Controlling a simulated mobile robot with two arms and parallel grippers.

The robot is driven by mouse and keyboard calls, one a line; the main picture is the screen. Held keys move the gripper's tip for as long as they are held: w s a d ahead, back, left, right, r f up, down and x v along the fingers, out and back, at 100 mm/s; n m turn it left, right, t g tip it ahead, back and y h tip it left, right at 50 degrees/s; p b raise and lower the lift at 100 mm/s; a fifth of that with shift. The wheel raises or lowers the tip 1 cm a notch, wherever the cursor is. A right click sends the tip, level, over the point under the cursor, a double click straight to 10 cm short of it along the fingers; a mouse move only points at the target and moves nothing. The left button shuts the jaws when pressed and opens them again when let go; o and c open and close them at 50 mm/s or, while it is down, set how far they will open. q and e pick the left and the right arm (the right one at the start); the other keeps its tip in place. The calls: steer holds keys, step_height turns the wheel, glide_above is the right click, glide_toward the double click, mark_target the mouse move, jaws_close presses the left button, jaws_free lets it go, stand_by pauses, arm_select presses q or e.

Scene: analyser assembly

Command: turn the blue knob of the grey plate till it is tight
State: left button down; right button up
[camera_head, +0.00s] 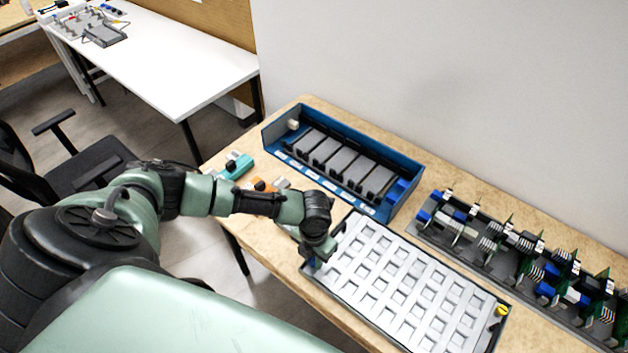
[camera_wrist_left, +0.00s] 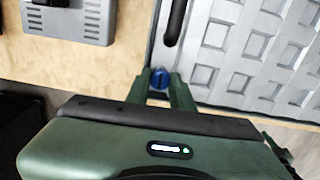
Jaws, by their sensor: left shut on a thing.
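The grey plate (camera_head: 412,287) lies flat on the wooden table, a light panel with rows of square recesses and a dark rim. Part of it also shows in the left wrist view (camera_wrist_left: 222,62). The blue knob (camera_wrist_left: 160,78) is at the plate's near left corner. My left gripper (camera_head: 313,262) reaches down at that corner. In the left wrist view its two green fingers (camera_wrist_left: 160,84) stand on either side of the knob and are shut on it. How tight the knob sits cannot be seen. My right gripper is in neither view.
A blue rack (camera_head: 408,202) with grey modules stands behind the plate. A long board with connectors and circuit cards (camera_head: 455,245) lies to the right. A yellow knob (camera_head: 501,310) is at the plate's right corner. Teal (camera_head: 236,168) and orange parts lie left of the plate.

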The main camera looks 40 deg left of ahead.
arm_select(q)
steer(key=m, duration=0.2)
steer(key=m+b, duration=0.1)
steer(key=m, duration=0.1)
steer(key=shift+w+a+r+m, duration=0.1)
steer(key=shift+w+r+m, duration=0.1)
steer(key=shift+w+m, duration=0.15)
steer(key=m+b, duration=0.3)
steer(key=m, duration=0.1)
steer(key=shift+s+m+b, duration=0.1)
steer(key=shift+m+b, duration=0.4)
steer(key=shift+m, duration=0.85)
steer(key=shift+s+m, duration=0.1)
steer(key=shift+m, duration=0.2)
steer(key=c, duration=1.3)
jaws_free()
steer(key=shift+o, duration=0.5)
steer(key=shift+s, duration=0.1)
